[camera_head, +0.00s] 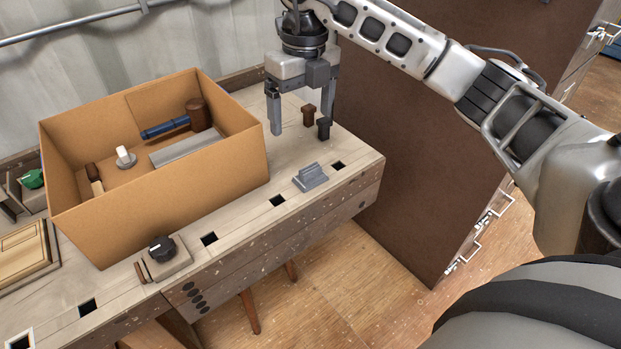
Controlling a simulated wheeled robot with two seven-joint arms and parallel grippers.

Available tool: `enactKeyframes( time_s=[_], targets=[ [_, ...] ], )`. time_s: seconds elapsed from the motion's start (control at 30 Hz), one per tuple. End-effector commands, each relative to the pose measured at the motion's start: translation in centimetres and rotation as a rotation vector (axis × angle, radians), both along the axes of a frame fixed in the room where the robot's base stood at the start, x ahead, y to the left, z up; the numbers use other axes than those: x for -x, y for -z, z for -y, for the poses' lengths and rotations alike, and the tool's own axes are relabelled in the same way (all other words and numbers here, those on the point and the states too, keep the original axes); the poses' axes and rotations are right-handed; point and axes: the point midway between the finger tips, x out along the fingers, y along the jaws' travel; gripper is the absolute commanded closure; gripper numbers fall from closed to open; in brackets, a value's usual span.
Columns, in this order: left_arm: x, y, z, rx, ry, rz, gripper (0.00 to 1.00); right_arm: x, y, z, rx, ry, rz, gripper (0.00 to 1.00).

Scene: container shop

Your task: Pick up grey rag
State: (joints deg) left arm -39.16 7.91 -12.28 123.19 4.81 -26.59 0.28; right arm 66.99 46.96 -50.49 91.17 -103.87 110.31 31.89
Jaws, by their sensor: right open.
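A small grey piece with a raised ridge (311,177) lies on the workbench near its front edge, right of the cardboard box. It may be the grey rag, but its shape does not make that certain. My right gripper (303,124) points down over the bench's right end, behind and slightly left of the grey piece. Its two fingers are apart, and it is not touching the grey piece. My left gripper is out of view.
A brown peg (308,113) and a black peg (324,129) stand close to my right gripper. An open cardboard box (175,205) holds a mallet (197,114) and a grey block (187,147). A black-knobbed piece (162,250) sits at the bench's front. A brown panel (425,140) rises at right.

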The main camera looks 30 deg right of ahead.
Motion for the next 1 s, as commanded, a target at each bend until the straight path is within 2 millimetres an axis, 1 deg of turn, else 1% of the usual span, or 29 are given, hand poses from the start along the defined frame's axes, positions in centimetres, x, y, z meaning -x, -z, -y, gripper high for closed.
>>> enactKeyframes(
  time_s=[0.03,0.13,0.4,0.5,0.6,0.77,0.87,1.0],
  targets=[
    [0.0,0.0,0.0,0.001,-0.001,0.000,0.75,-0.1,-0.2,0.8,0.032,0.018,0.002,0.13],
    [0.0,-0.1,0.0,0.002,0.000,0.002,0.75,0.0,0.7,1.4,0.053,0.030,-0.002,0.13],
    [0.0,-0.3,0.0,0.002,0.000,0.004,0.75,0.0,6.5,1.3,0.049,0.028,-0.004,0.13],
    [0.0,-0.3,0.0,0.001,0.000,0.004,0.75,0.0,8.2,1.3,0.047,0.026,-0.003,0.13],
    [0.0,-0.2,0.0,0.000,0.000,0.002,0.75,0.0,9.4,1.3,0.047,0.025,-0.001,0.13],
    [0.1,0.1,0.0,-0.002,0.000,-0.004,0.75,-0.1,10.3,1.3,0.046,0.025,0.001,0.13],
    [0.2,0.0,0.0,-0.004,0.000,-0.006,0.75,-0.1,11.5,1.6,0.047,0.027,-0.003,0.13],
    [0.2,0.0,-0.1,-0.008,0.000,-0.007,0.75,-0.3,13.6,1.9,0.046,0.026,-0.002,0.13]
  ],
)
